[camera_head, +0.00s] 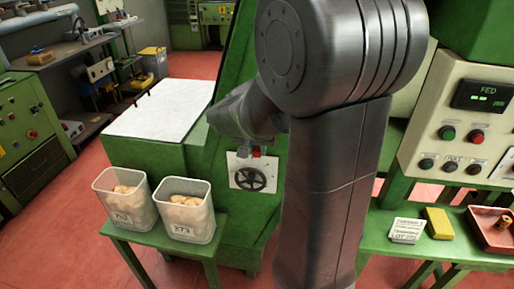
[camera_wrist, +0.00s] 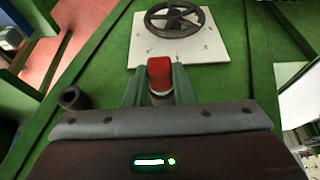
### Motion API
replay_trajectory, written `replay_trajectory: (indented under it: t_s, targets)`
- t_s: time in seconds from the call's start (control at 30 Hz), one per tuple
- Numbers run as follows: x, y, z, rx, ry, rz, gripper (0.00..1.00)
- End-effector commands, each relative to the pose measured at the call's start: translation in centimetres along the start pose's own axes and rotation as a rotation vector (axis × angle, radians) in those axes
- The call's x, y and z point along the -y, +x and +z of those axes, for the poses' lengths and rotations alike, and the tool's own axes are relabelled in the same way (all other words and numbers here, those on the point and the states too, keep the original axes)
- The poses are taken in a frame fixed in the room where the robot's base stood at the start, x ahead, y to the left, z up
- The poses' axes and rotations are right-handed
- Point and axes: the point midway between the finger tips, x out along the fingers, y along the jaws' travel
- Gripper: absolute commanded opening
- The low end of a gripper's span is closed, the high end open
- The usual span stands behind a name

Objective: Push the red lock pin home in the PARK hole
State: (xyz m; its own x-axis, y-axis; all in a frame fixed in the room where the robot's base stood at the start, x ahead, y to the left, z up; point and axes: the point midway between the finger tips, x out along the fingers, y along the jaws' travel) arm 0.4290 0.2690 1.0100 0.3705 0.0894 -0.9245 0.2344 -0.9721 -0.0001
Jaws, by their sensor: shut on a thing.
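In the head view the red pin (camera_head: 256,151) is a small red spot at the upper edge of a white plate (camera_head: 236,163), just above a black handwheel (camera_head: 248,179). The wrist view also shows the plate (camera_wrist: 207,52) and the spoked handwheel (camera_wrist: 174,20). The PARK hole and its label cannot be made out; I cannot tell how deep the pin sits.
Two clear bins of corks, a left one (camera_head: 124,211) and a right one (camera_head: 187,225), stand on a green bench left of the plate. A control panel (camera_head: 463,125) is at right. Below it are a yellow block (camera_head: 438,223) and a red tray (camera_head: 486,237).

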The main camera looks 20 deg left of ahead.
Motion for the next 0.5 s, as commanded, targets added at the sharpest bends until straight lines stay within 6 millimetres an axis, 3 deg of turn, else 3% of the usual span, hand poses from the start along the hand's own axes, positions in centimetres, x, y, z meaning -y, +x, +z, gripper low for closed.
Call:
replay_trajectory:
  t_s: [0.5]
  targets:
    - [0.1,-0.5,1.1,-0.002,-0.001,-0.002,0.0]
